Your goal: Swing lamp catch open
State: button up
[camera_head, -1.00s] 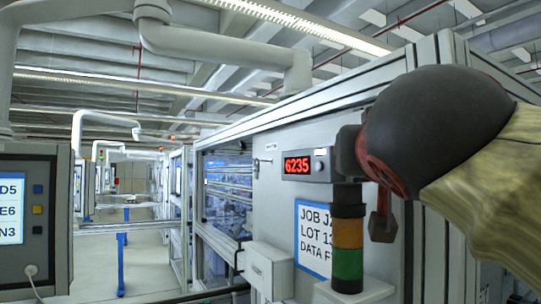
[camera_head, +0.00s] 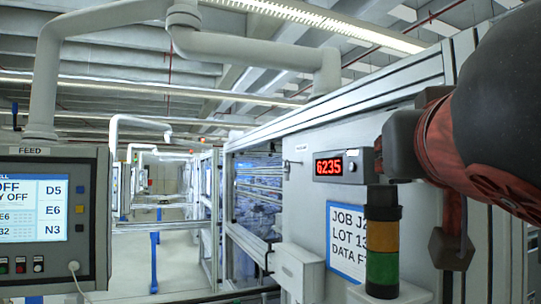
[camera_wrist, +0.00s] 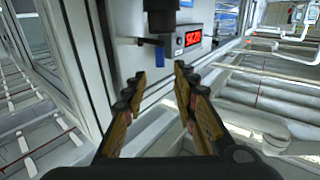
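My gripper (camera_wrist: 160,76) is open and empty in the wrist view, its two fingers apart and pointing at the machine panel. A small blue grip with a dark bar (camera_wrist: 147,52) sits on the panel just beyond the fingertips; it looks like the lamp catch, but I cannot read a label. The fingers do not visibly touch it. In the head view my arm covers that part of the panel. The stack lamp (camera_head: 383,236), black over amber over green, stands upright in front of the panel. Its black end (camera_wrist: 160,18) shows at the top of the wrist view.
A red digit display (camera_head: 341,166) is on the panel, above a job sheet (camera_head: 345,240). A small latch (camera_head: 289,164) is left of the display. A control screen (camera_head: 35,210) stands at the left.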

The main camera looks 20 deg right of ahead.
jog(key=v, duration=0.4)
jog(key=shift+a, duration=0.1)
dwell(0.7)
jog(key=shift+s, duration=0.25)
dwell(0.5)
